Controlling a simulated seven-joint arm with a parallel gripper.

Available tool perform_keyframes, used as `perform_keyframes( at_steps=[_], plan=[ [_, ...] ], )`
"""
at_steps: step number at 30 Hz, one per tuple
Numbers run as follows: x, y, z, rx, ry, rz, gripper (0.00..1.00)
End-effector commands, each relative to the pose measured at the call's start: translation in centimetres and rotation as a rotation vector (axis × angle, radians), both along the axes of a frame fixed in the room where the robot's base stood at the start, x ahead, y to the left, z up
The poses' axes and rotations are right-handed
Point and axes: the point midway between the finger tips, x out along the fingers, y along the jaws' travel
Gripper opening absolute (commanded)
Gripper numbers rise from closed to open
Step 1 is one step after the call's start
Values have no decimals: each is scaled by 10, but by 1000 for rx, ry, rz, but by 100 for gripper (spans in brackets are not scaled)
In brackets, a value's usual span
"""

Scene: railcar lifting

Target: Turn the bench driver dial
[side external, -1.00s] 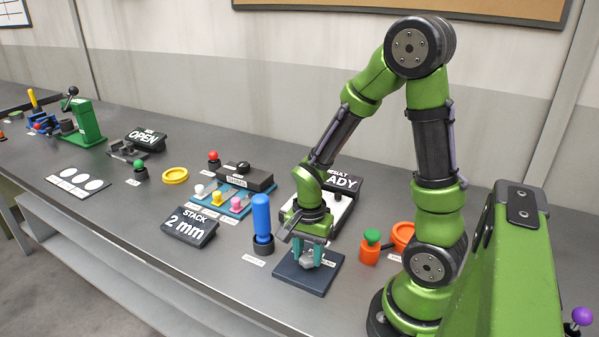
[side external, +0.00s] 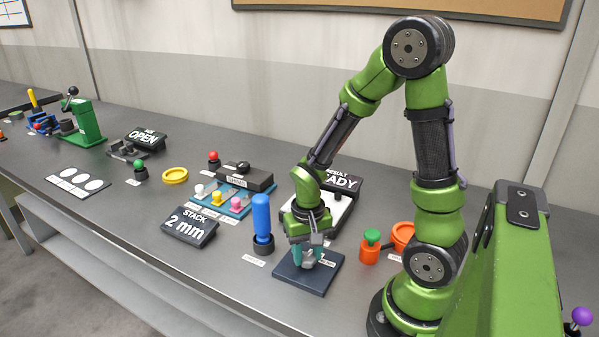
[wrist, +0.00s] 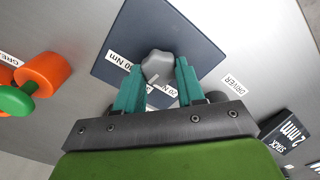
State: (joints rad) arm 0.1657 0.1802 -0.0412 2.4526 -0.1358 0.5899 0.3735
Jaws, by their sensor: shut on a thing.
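The bench driver dial is a grey lobed knob (wrist: 158,66) on a dark blue square plate (wrist: 195,40). Labels on the plate read "20 Nm" and what looks like "90 Nm". My gripper (wrist: 157,72) has its two teal fingers shut on the dial, one on each side. In the side external view my gripper (side external: 305,257) points straight down over the plate (side external: 318,280), and its fingers partly hide the dial. Which mark the dial points to I cannot tell.
A blue-handled driver (side external: 262,218) stands in a black holder left of the plate. An orange pot with a green knob (side external: 371,243) stands to the right. A "STACK 2 mm" display (side external: 190,227) is further left. A result display (side external: 342,180) is behind my gripper.

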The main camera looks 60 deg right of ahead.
Motion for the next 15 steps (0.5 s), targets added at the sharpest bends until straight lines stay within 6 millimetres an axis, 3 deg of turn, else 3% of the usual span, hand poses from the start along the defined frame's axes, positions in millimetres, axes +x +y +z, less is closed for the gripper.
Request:
perform_keyframes(
  at_steps=[15],
  plan=[
    [1, 2, 1, 1, 1, 490, 8]
  ],
)
